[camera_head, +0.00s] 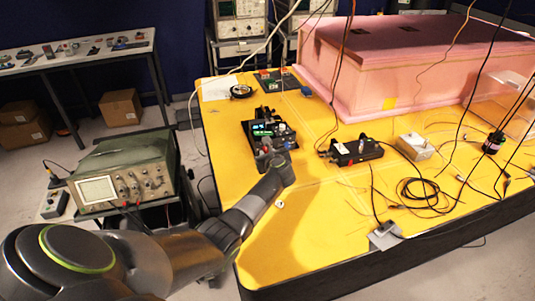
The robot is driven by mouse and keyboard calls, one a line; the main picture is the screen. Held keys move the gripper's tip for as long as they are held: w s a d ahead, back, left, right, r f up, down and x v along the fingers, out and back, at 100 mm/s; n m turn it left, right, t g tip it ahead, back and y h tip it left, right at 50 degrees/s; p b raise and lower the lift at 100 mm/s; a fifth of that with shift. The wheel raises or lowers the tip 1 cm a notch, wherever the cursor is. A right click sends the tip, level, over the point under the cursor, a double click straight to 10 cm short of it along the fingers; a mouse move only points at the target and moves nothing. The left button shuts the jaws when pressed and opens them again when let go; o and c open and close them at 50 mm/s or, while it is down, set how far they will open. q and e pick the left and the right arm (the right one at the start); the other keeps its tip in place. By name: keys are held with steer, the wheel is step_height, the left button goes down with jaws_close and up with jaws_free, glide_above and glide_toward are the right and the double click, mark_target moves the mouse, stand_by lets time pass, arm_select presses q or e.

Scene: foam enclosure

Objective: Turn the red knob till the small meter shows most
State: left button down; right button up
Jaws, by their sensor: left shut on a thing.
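My left arm reaches in from the lower left over the yellow table. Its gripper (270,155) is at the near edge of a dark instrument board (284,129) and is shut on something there. A little red shows by the fingertips, fitting the red knob, but the fingers hide most of it. A small lit display (262,128) glows green and blue on the board, just beyond the gripper. Its reading is too small to make out. My right gripper is not in view.
A black box with connectors (356,151) and a pale metal box (414,147) stand to the right. Loose black cables (425,194) lie on the table. A large pink foam enclosure (400,65) fills the back. An oscilloscope (120,178) stands left of the table.

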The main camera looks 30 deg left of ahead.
arm_select(q)
steer(key=shift+w+d+f+m+g+y+b, duration=0.15)
steer(key=shift+m+g+y+b, duration=0.3)
steer(key=shift+m, duration=0.35)
steer(key=shift+m+g+y+b, duration=0.35)
steer(key=shift+m+g+b, duration=0.1)
steer(key=shift+m+b, duration=0.35)
steer(key=shift+w+d+m+g+y+b, duration=0.15)
steer(key=shift+m+g+y+b, duration=0.3)
steer(key=shift+m+b, duration=0.5)
steer(key=shift+m+y+b, duration=0.25)
steer(key=shift+m+b, duration=0.1)
steer(key=c, duration=1.3)
jaws_free()
steer(key=shift+o, duration=0.2)
